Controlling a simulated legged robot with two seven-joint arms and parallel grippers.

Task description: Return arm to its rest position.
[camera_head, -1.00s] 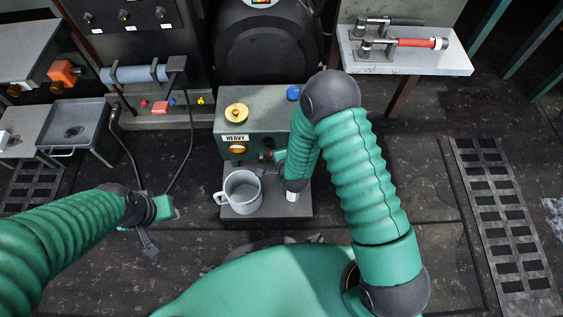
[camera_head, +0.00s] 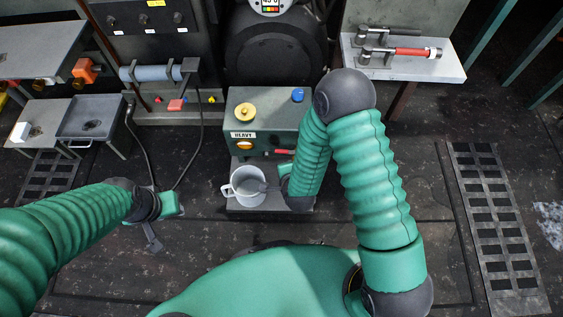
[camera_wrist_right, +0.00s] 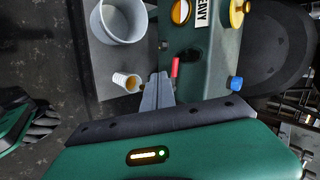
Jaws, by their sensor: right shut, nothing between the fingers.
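My right arm reaches down in front of the green "HEAVY" box (camera_head: 268,117). My right gripper (camera_head: 272,187) appears at the right side of the grey mug, partly hidden by its own wrist. In the right wrist view, its fingers (camera_wrist_right: 158,88) are together and empty, between a small white ribbed cup (camera_wrist_right: 126,81) and a red lever (camera_wrist_right: 175,69). The grey mug (camera_head: 241,190) stands upright on the box's base plate and also shows in the wrist view (camera_wrist_right: 122,20). My left gripper (camera_head: 152,240) hangs over bare floor at the left; its finger opening is unclear.
A grey tray (camera_head: 92,119) and black cables (camera_head: 193,150) lie to the left. A shelf (camera_head: 445,68) with a red-handled clamp (camera_head: 410,52) is at the upper right. A slotted floor grate (camera_head: 490,215) is at the right. The floor near my left gripper looks clear.

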